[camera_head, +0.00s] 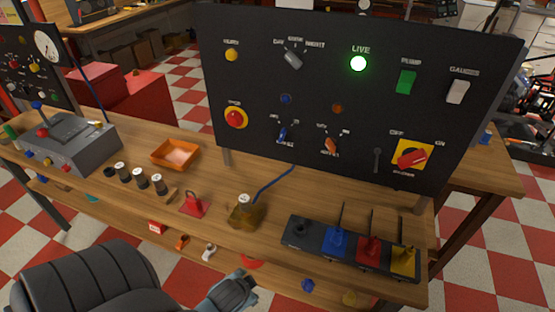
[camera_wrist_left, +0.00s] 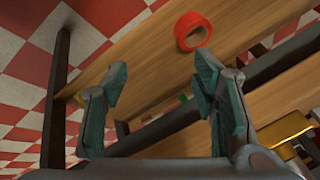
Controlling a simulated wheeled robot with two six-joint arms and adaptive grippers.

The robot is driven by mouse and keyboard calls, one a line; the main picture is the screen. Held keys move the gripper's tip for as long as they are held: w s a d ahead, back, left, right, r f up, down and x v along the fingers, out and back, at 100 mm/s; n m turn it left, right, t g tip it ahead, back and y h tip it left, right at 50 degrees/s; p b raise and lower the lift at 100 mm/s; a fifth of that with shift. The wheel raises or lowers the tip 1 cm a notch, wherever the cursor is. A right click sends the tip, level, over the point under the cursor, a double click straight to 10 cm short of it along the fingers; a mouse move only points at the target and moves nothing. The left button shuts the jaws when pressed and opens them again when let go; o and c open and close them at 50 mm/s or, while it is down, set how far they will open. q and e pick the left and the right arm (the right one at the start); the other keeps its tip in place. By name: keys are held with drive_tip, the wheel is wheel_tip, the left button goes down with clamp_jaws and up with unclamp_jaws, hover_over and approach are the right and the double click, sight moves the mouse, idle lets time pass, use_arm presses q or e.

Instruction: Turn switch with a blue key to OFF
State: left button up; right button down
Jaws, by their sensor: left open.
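The switch with a blue key (camera_head: 282,133) is on the lower middle of the black upright panel (camera_head: 310,75), below a blue lamp (camera_head: 286,99). Its key stands close to upright, and its small labels are too blurred to read. A similar switch with an orange key (camera_head: 330,145) is to its right. My left gripper (camera_head: 246,279) is low in front of the table's front edge, well below and apart from the panel. In the left wrist view the left gripper (camera_wrist_left: 162,72) is open with nothing between its fingers. My right gripper is not in view.
The wooden table (camera_head: 150,203) holds an orange tray (camera_head: 175,154), a red padlock-like piece (camera_head: 194,204), a small jar holder (camera_head: 246,212) and a rack with coloured blocks (camera_head: 350,245). A red ring (camera_wrist_left: 192,31) lies on the wooden surface near the left fingers. A green lamp (camera_head: 358,63) glows under LIVE.

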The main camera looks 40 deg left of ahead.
use_arm(q)
drive_tip(key=w+a+r+m+t+y, duration=0.1)
drive_tip(key=w+a+r+m+t, duration=0.25)
drive_tip(key=r, duration=0.25)
drive_tip(key=w+a+r+m+t+y, duration=0.2)
drive_tip(key=w+r, duration=0.3)
drive_tip(key=r, duration=0.2)
drive_tip(key=w+a+r+m+t+y, duration=0.1)
drive_tip(key=w+a+r+m+t, duration=0.1)
drive_tip(key=w+r, duration=0.3)
drive_tip(key=m+t+h, duration=0.1)
drive_tip(key=m+t, duration=0.4)
drive_tip(key=m, duration=0.1)
approach(280, 139)
drive_tip(key=x, duration=1)
drive_tip(key=shift+w+r, duration=0.1)
drive_tip(key=shift+w+a, duration=0.15)
drive_tip(key=shift+w, duration=0.2)
drive_tip(key=shift+r, duration=0.1)
drive_tip(key=c, duration=1.2)
